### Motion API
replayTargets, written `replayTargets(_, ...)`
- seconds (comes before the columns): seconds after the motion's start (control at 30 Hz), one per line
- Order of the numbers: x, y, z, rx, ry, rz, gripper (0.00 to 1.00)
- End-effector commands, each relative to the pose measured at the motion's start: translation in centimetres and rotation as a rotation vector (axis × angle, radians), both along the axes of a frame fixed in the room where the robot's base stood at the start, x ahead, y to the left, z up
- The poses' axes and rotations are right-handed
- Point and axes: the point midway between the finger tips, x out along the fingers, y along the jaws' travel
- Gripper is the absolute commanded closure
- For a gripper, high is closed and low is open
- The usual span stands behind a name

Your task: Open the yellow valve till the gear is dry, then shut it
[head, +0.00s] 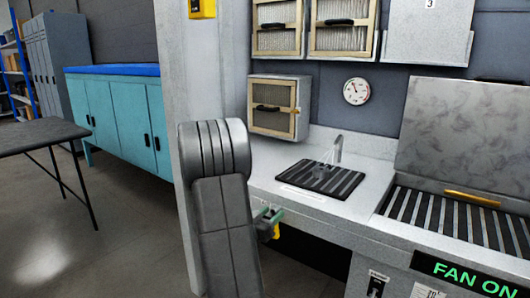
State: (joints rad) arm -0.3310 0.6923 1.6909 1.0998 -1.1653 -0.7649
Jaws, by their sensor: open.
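A yellow part (276,232), which looks like the valve, shows below the counter's front edge, just right of my arm. My gripper (268,217) is open right beside it, its greenish fingertips partly hidden by my arm; I cannot tell whether they touch it. A small grey gear-like piece (321,171) sits on a black slatted grate (340,182) in the counter. A curved metal spout (338,149) stands behind it. Too small to tell whether the gear is wet or air is blowing.
A white pillar (180,90) rises behind my arm. Right are a slatted bay (450,217) with a raised grey lid (445,130), and a green "FAN ON" sign (475,272). A round gauge (357,91) and filter panels (272,107) are on the wall.

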Motion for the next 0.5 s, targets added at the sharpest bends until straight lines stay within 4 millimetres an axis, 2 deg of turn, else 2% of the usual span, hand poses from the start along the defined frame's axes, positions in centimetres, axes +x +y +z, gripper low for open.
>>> replayTargets(0.5, 0.55, -0.38, 0.04, 0.001, 0.001, 0.000, 0.56)
